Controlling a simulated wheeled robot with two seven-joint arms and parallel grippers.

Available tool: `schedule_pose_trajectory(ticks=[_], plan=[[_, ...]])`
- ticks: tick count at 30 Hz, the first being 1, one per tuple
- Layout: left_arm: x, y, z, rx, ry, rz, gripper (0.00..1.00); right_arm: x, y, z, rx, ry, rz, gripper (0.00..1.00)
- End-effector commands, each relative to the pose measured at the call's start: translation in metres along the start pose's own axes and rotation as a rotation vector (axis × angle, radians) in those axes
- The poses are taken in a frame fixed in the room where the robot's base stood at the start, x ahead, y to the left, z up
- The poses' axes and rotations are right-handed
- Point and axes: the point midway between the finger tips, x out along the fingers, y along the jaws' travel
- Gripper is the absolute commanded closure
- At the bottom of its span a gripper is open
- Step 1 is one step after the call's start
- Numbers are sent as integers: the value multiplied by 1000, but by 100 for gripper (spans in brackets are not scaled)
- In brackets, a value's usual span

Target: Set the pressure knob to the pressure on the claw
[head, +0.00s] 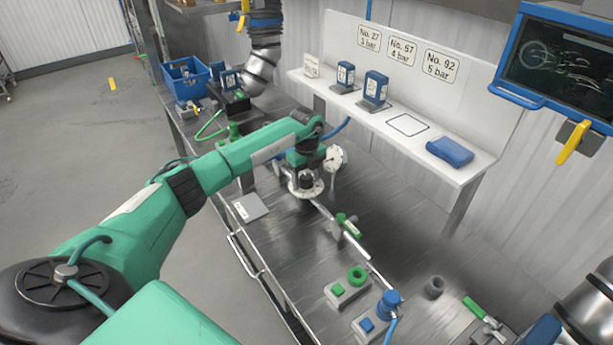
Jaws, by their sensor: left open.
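My left arm reaches in from the lower left, and its gripper (307,181) points down over the middle of the bench. The fingers are small and dark here; they are open. They are at a round white base (294,191) on a metal pipe, where the pressure knob seems to be; the arm and gripper largely hide it. I cannot tell whether the fingers touch it. A white round gauge (335,157) stands just right of the gripper; its reading is too small to tell. I cannot identify the claw.
Two labelled blue blocks (376,88) stand on the white shelf (463,180); another blue piece (450,152) lies beside an empty outlined square. A blue crate (186,78) stands at the far left.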

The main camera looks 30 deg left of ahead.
Motion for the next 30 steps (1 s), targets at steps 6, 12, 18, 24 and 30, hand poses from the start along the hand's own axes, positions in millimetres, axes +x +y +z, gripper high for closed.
schedule_pose_trajectory(ticks=[6, 12, 18, 24, 30], plan=[[0, 0, 0, 0, 0, 0, 67, 0, 0, 0, 0, 0, 0, 100], [0, 0, 0, 1, 0, 0, 84, 0, 0, 0, 0, 0, 0, 100], [0, 0, 0, 33, 0, 0, 84, 3, 0, 0, 0, 1, 0, 100], [1, 0, 1, 132, -2, 0, 84, 12, 0, 1, 0, 1, 0, 100], [2, 0, 1, 297, -1, 0, 84, 24, 0, 2, 0, 0, 0, 100]])
